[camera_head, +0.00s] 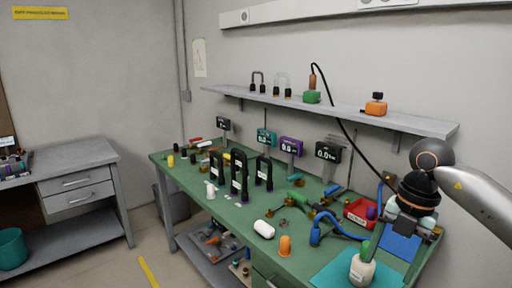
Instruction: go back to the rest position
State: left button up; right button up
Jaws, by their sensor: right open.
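My right arm comes in from the right edge. My right gripper (411,229) points down over the right end of the green-topped workbench (218,204). It is open, and I see nothing between its fingers. It hangs above a blue mat, just right of a red bin. My left gripper is not in view.
A red bin (353,217), a pale bottle with a green top (361,271) and a blue cable (316,232) are near the gripper. Several black stands, including one (239,186), stand mid-bench. A wall shelf (335,107) runs above. A grey drawer table (85,158) stands left, with open floor between.

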jog(key=s+a+f+n+g+y+p, duration=0.15)
jog(key=a+y, duration=0.25)
jog(key=a, duration=0.4)
jog(key=s+a+f+n+g+y, duration=0.1)
jog(key=s+a+f+n+y, duration=0.2)
jog(key=a, duration=0.6)
jog(key=a+r+m+t+y+p, duration=0.2)
jog(key=a+r+m+t+y, duration=0.3)
jog(key=a+y, duration=0.55)
jog(key=w+d+f+m+t+h+p, duration=0.2)
jog(key=d+f+m+t+h, duration=1.1)
jog(key=m, duration=0.7)
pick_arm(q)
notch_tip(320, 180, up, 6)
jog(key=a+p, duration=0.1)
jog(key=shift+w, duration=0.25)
pick_arm(e)
jog(key=s+d+f+m+g+h, duration=0.2)
jog(key=s+f+g, duration=0.1)
jog(key=s+f, duration=0.5)
jog(key=s+d+f+m+g+h, duration=0.1)
jog(key=s+d+f+m+g, duration=0.2)
jog(key=s+f, duration=0.5)
notch_tip(320, 180, down, 2)
jog(key=shift+d+h, duration=0.25)
jog(key=shift+h, duration=0.1)
